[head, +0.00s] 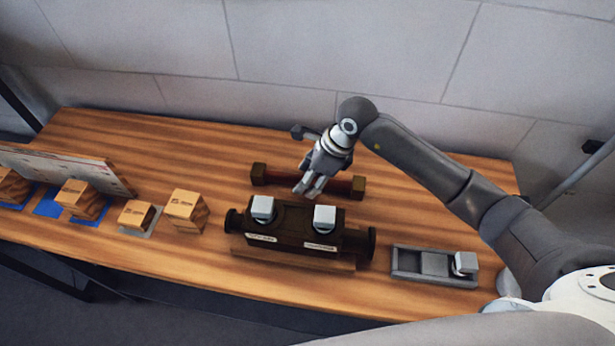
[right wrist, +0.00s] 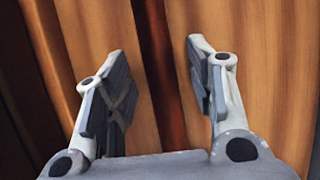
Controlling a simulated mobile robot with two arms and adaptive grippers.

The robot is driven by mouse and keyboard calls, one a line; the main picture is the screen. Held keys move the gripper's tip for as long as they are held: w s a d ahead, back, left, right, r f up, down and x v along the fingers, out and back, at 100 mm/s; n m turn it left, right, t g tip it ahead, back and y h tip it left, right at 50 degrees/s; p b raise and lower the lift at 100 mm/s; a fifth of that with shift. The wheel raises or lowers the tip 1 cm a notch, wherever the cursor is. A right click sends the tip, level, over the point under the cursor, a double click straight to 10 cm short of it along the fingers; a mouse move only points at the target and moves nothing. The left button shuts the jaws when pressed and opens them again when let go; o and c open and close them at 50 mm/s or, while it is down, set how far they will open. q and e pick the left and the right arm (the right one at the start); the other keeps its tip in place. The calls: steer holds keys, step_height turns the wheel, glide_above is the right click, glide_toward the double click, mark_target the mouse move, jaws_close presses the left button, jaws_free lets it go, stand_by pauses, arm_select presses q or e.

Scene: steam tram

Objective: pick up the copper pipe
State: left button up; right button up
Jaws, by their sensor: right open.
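The copper pipe (head: 283,178) is a reddish-brown bar lying left to right at the back of the wooden table, with its ends at two small wooden blocks. My right gripper (head: 308,187) is over the middle of the pipe, pointing down and hiding part of it. In the right wrist view the pipe (right wrist: 161,75) runs as a dark red strip between the two spread fingers of the right gripper (right wrist: 157,70). The gripper is open and empty, and I see no contact. My left gripper is not in view.
A dark brown device (head: 285,228) with two pale grey caps stands in front of the pipe. A grey tray (head: 422,268) with a pale block is at right. Several wooden boxes (head: 186,210) and a leaning board (head: 75,168) are at left. The back left tabletop is clear.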

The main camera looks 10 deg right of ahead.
jaws_close()
stand_by(0.3)
steer(key=shift+w+r, duration=0.1)
